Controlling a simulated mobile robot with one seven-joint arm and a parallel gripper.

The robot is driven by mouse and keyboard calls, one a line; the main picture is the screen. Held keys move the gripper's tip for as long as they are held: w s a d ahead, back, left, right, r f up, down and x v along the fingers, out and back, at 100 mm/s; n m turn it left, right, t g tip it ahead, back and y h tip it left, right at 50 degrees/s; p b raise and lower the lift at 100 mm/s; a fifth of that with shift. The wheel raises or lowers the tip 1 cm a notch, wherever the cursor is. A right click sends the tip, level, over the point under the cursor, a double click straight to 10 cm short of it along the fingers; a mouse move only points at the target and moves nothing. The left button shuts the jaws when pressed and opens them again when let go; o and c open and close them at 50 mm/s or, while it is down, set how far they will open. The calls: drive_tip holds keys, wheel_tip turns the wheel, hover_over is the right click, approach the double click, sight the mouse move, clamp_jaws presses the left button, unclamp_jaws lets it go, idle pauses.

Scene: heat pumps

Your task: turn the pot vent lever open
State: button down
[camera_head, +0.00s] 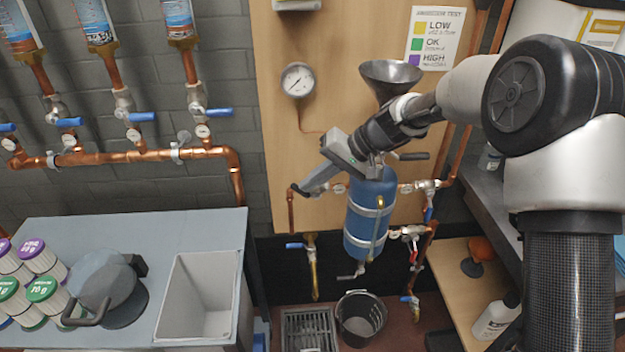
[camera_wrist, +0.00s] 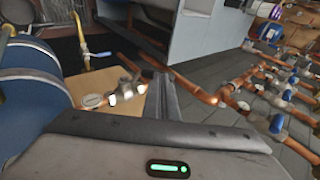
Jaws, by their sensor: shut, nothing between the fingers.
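The pot is a blue cylinder (camera_head: 364,228) with pale bands, upright on the wooden board under a dark funnel (camera_head: 390,74). Its blue side fills the left of the wrist view (camera_wrist: 30,100). My gripper (camera_head: 299,189) is shut and empty, reaching left across the pot's upper left; its fingers show in the wrist view (camera_wrist: 166,95). A dark lever (camera_head: 412,156) sticks out right of the pot's top, behind my wrist. I cannot tell whether it is the vent lever. A pipe fitting (camera_wrist: 128,88) is left of my fingers; contact is not clear.
A round gauge (camera_head: 298,80) hangs on the board. Copper pipes with blue-handled valves (camera_head: 141,117) run along the left wall. A black bucket (camera_head: 360,317) stands below the pot. A grey bench (camera_head: 205,226) with a white bin (camera_head: 171,327) is at left.

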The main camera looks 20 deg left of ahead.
sight(295, 189)
drive_tip(key=shift+s+a, duration=0.1)
drive_tip(key=shift+a, duration=0.05)
drive_tip(key=a+h+p, duration=0.1)
drive_tip(key=p, duration=0.1)
drive_tip(key=s+a+t+h+p, duration=0.1)
drive_tip(key=h+p, duration=0.1)
drive_tip(key=shift+s+f+n, duration=0.15)
drive_tip(key=shift+f+n, duration=0.05)
drive_tip(key=shift+n, duration=0.1)
drive_tip(key=shift+s+a+f+t+h+p, duration=0.2)
drive_tip(key=shift+a+f+t+h+p, duration=0.35)
drive_tip(key=shift+h+p, duration=0.4)
drive_tip(key=shift+s+a+f+t+h+p, duration=0.15)
drive_tip(key=shift+f+t+h+p, duration=0.15)
drive_tip(key=shift+f, duration=0.2)
drive_tip(key=shift+s+a+f+t+h+p, duration=0.1)
drive_tip(key=shift+f+t+h+p, duration=0.15)
drive_tip(key=shift+f+h, duration=0.15)
drive_tip(key=shift+f, duration=0.15)
